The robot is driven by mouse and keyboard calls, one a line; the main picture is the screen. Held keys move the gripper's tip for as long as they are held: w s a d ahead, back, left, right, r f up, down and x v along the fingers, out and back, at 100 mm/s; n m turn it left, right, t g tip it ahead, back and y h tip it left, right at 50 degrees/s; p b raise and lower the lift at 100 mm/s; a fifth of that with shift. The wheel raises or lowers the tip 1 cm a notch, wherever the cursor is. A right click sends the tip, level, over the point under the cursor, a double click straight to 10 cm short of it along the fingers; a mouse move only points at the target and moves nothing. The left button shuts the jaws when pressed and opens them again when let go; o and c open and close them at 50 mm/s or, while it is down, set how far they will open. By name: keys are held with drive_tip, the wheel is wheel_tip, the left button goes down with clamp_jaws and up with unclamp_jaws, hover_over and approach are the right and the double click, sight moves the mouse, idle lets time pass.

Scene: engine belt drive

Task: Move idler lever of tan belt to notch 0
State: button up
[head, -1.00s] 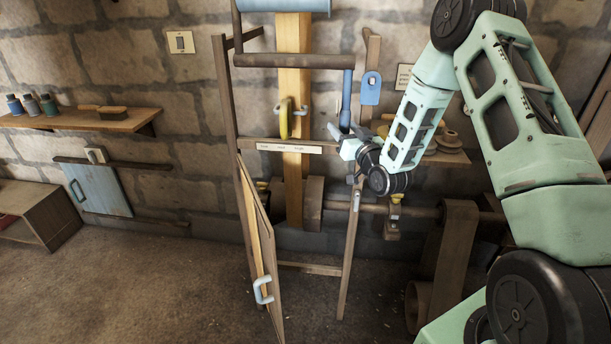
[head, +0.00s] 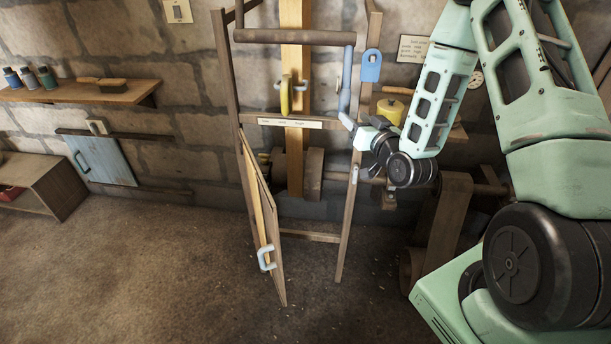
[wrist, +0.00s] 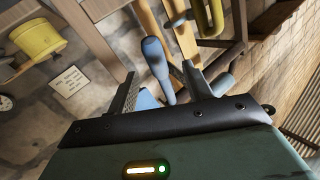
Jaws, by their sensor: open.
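A blue lever handle (head: 346,82) stands upright at the right side of the wooden frame in the head view. In the wrist view the blue handle (wrist: 156,60) has a rounded end and lies between my two open fingers, with no clear grip on it. My gripper (head: 350,122) is at the handle's lower end. It also shows in the wrist view (wrist: 160,85). A tan vertical strip (head: 295,60), possibly the tan belt, runs behind the frame. A label strip (head: 290,123) is on the crossbar; its marks are too small to read.
A yellow handle (head: 285,97) is left of the lever, and a blue plate (head: 371,66) is close to its right. A yellow pot (head: 390,111) stands behind my wrist. A hinged panel (head: 262,215) stands open at the frame's left.

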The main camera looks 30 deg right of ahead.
drive_tip(key=shift+s+p, duration=4.6)
drive_tip(key=shift+s, duration=0.8)
drive_tip(key=a+f+n+g+y+b, duration=0.1)
drive_tip(key=a+n+g+y, duration=0.1)
drive_tip(key=a, duration=0.4)
drive_tip(key=w+a+f+n+g+y+b, duration=0.1)
drive_tip(key=a+n+g+b, duration=0.1)
drive_tip(key=a+n+g, duration=0.2)
drive_tip(key=w+a+f+n+g+y+b, duration=0.1)
drive_tip(key=a+n+g+y+b, duration=0.1)
drive_tip(key=a, duration=0.6)
drive_tip(key=shift+a+f+n+g+y, duration=0.3)
drive_tip(key=shift+n+g, duration=0.2)
drive_tip(key=shift+g, duration=0.7)
drive_tip(key=shift+w, duration=0.1)
drive_tip(key=shift+c, duration=0.2)
